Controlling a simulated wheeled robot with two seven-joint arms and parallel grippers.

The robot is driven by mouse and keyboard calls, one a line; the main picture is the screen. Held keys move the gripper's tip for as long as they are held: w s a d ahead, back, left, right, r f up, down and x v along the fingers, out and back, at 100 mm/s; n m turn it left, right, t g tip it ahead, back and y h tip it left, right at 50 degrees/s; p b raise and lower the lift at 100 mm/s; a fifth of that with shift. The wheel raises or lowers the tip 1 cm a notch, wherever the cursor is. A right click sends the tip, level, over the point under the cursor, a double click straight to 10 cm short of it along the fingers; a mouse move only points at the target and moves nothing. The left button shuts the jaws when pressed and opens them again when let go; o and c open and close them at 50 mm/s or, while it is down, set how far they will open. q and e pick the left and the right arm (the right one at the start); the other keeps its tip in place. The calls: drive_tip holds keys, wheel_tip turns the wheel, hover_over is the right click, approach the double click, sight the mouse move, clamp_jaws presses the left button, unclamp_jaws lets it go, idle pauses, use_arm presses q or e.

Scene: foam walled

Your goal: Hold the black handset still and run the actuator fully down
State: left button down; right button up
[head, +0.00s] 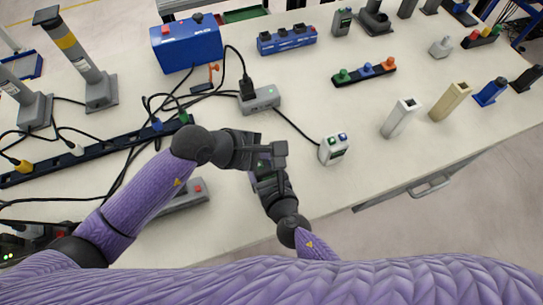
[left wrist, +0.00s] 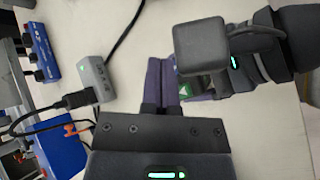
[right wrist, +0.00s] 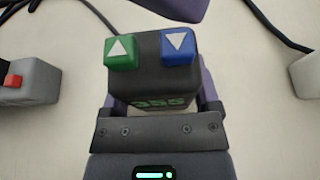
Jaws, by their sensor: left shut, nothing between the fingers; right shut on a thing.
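The black handset (right wrist: 160,85) fills the middle of the right wrist view, with a green up-arrow button (right wrist: 121,52) and a blue down-arrow button (right wrist: 177,47) on top. My right gripper (right wrist: 163,115) is shut on its sides; in the head view that gripper (head: 268,180) holds it near the table's front edge. My left gripper (left wrist: 166,72) is shut and empty. Its purple fingers are close by the handset, and their ends show at the top of the right wrist view, beyond the buttons. The green button shows partly in the left wrist view; the blue one is hidden there.
A grey box with a black plug (head: 262,98) and a pale two-button box (head: 333,149) stand near my grippers. Grey columns (head: 80,55), a blue box (head: 186,42) and a long black strip (head: 100,152) lie left. Black cables cross the table. A grey red-button box (head: 185,197) sits under my left arm.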

sight(268, 163)
use_arm(q)
drive_tip(key=shift+f, duration=0.15)
idle(0.7)
drive_tip(key=shift+f, duration=0.3)
drive_tip(key=shift+f, duration=0.45)
idle(2.2)
drive_tip(key=shift+r, duration=0.1)
idle(1.0)
drive_tip(key=shift+r, duration=0.8)
drive_tip(key=shift+r, duration=0.1)
drive_tip(key=shift+r, duration=2.4)
use_arm(e)
drive_tip(key=o, duration=1.2)
